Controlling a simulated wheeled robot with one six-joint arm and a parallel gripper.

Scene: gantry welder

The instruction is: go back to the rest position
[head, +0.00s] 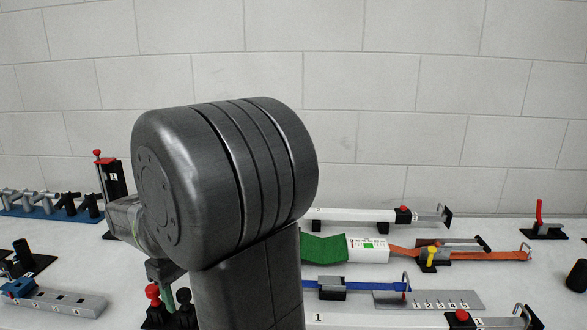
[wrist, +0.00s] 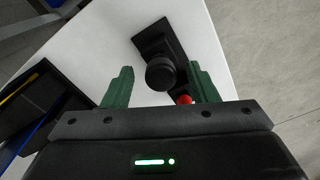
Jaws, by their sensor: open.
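My gripper (wrist: 161,85) shows in the wrist view with its two green fingers apart and nothing held between them. A round black knob on a black plate (wrist: 160,73) lies in view beyond the fingers, and part of a red knob (wrist: 185,99) shows near the right finger. In the head view my own dark arm fills the middle and hides much of the bench. My gripper is only partly visible there, at the lower left of the arm, close to a red-topped lever (head: 153,292) and a black knob (head: 186,297). I cannot tell whether it touches them.
A white bench (head: 75,262) runs along a block wall. At left are a blue rack of pipe pieces (head: 45,207), a red-topped post (head: 112,180) and a numbered grey block (head: 60,300). Clamps, an orange strap (head: 495,255) and a numbered plate (head: 440,299) stand at right.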

